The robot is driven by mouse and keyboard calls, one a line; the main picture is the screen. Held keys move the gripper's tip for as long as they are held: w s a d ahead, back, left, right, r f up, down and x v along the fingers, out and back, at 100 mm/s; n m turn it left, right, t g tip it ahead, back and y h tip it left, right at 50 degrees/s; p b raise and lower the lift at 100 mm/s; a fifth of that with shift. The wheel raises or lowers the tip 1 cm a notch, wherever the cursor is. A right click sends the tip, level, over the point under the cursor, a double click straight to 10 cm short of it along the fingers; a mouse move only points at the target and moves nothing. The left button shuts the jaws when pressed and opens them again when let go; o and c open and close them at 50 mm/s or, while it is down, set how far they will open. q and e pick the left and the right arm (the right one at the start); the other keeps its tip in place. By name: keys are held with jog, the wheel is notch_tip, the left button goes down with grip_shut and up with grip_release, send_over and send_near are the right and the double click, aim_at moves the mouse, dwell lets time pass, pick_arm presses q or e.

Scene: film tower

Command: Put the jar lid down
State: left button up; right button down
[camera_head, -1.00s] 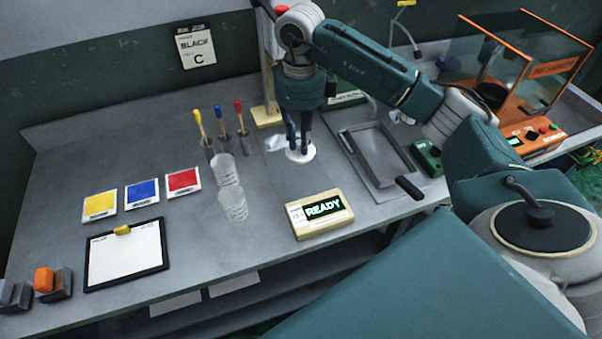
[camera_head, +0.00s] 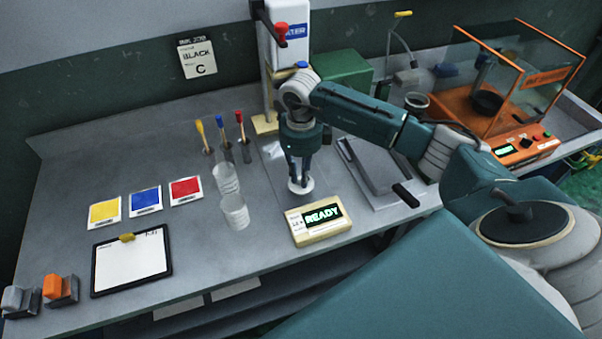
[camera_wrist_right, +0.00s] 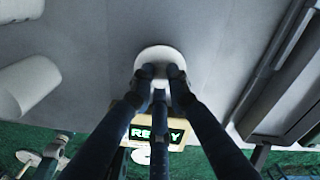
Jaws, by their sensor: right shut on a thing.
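The jar lid (camera_head: 301,187) is a small white disc. My right gripper (camera_head: 299,178) is shut on it, pointing down over the bench just behind the READY box. In the right wrist view the lid (camera_wrist_right: 158,55) is at the fingertips, and the fingers (camera_wrist_right: 160,75) partly cover it. I cannot tell whether the lid touches the bench or is slightly above it. My left gripper is not in view.
The READY box (camera_head: 318,220) is just in front of the lid. A grey tray (camera_head: 372,165) lies to the right. Colour cards, including a red one (camera_head: 186,190), and a clipboard (camera_head: 130,262) lie left. The bench (camera_head: 275,205) between jars and lid is bare.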

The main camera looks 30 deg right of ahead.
jog(key=shift+f, duration=0.1)
jog(key=c, duration=1.7)
grip_release()
jog(key=shift+o, duration=0.2)
jog(key=shift+r, duration=0.5)
notch_tip(320, 180, up, 11)
jog(key=b, duration=0.3)
jog(key=shift+r+b, duration=0.2)
jog(key=shift+b, duration=0.15)
jog(key=shift+f, duration=0.1)
